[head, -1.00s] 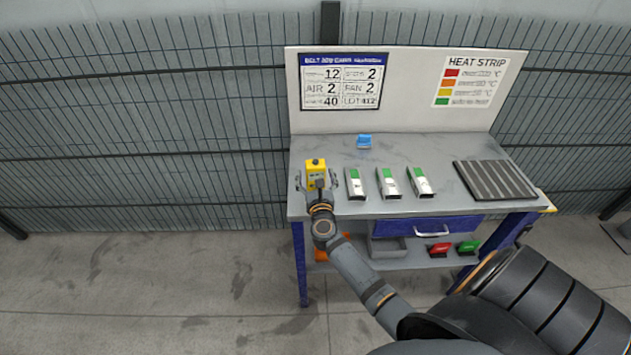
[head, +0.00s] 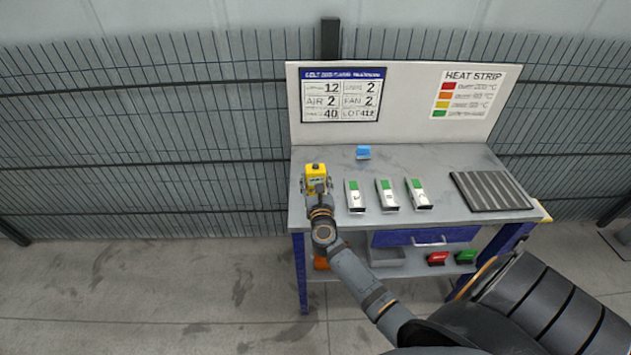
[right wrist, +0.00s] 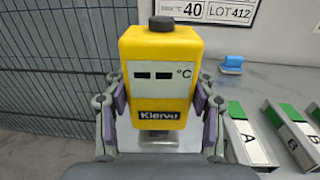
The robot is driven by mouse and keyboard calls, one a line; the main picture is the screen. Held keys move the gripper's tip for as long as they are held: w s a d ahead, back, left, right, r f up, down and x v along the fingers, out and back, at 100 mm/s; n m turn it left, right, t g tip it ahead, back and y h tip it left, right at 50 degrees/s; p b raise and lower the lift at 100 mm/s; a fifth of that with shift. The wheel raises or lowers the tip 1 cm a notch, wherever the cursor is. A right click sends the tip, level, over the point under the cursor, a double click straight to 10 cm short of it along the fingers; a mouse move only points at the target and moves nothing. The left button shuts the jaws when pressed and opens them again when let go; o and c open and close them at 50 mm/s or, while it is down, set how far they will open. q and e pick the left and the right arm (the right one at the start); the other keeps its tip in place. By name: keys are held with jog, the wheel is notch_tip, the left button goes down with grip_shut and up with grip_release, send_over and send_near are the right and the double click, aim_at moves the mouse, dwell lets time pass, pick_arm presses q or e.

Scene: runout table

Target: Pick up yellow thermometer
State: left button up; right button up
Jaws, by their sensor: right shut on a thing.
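The yellow thermometer (head: 316,178) is a boxy unit with a dark knob on top, at the left end of the grey table. In the right wrist view the thermometer (right wrist: 160,60) stands upright, its display showing two dashes and °C above a "Kiervo" label. My right gripper (head: 317,187) is shut on it, with a finger pad against each side; the gripper (right wrist: 160,105) also shows in the right wrist view. Whether the thermometer's base touches the table is hard to tell. My left gripper is not in view.
Several white blocks with green tops (head: 387,194) stand just right of the thermometer. A blue object (head: 363,152) sits behind them. A dark ribbed mat (head: 491,190) lies at the right. A sign panel (head: 415,105) closes off the table's back. Bins and red and green items lie on the lower shelf.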

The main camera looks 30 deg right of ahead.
aim_at(316, 175)
jog(key=s+r+p, duration=0.1)
jog(key=r, duration=0.1)
jog(key=s+a+r+p, duration=0.1)
jog(key=r+p, duration=0.1)
jog(key=s+a+r+p, duration=0.1)
jog(key=r, duration=0.1)
jog(key=shift+s+p, duration=0.25)
jog(key=shift+p, duration=0.05)
pick_arm(q)
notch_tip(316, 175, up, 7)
jog(key=shift+p, duration=0.35)
pick_arm(e)
jog(key=s+a+r, duration=0.3)
jog(key=s+a, duration=0.2)
jog(key=s, duration=0.3)
jog(key=shift+r, duration=0.2)
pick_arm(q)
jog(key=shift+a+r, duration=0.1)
pick_arm(e)
jog(key=shift+s+a, duration=0.1)
